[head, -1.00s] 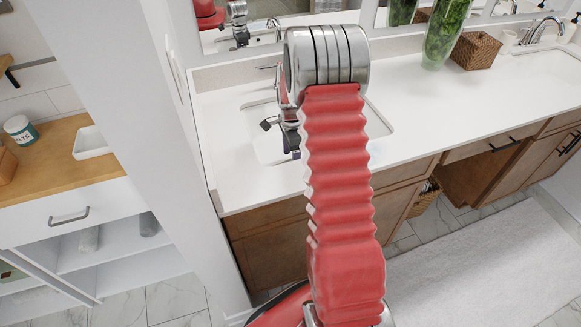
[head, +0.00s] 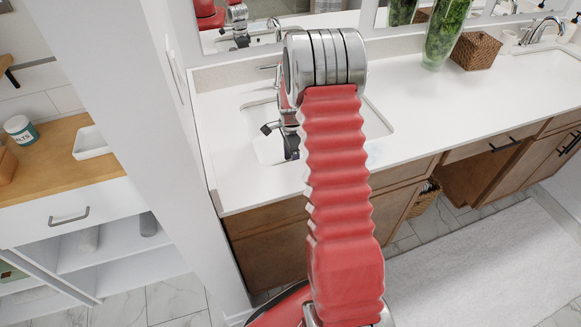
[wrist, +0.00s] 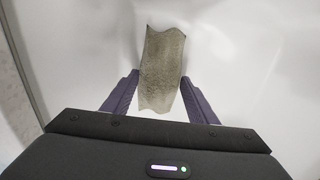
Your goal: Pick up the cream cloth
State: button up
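In the wrist view the cream cloth (wrist: 161,72) looks grey-beige and lies on a white surface that looks like the inside of the sink. My gripper (wrist: 160,80) is open, with one purple finger on each side of the cloth's lower part. I cannot tell whether the fingers touch the cloth. In the head view my gripper (head: 291,152) is low over the left sink basin (head: 265,150), partly hidden by my red arm. The cloth cannot be made out in the head view.
The white counter (head: 425,115) runs to the right, mostly clear. A tall green vase (head: 446,35) and a wicker basket (head: 476,50) stand at its back. A wall panel (head: 150,150) borders it on the left. A wooden-topped shelf unit (head: 50,150) stands beyond that.

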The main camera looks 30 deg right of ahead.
jog(key=c, duration=0.6)
jog(key=shift+r, duration=0.15)
jog(key=shift+c, duration=0.2)
notch_tip(320, 180, up, 10)
dwell(0.5)
jog(key=o, duration=0.5)
jog(key=shift+c, duration=0.2)
jog(key=c, duration=0.4)
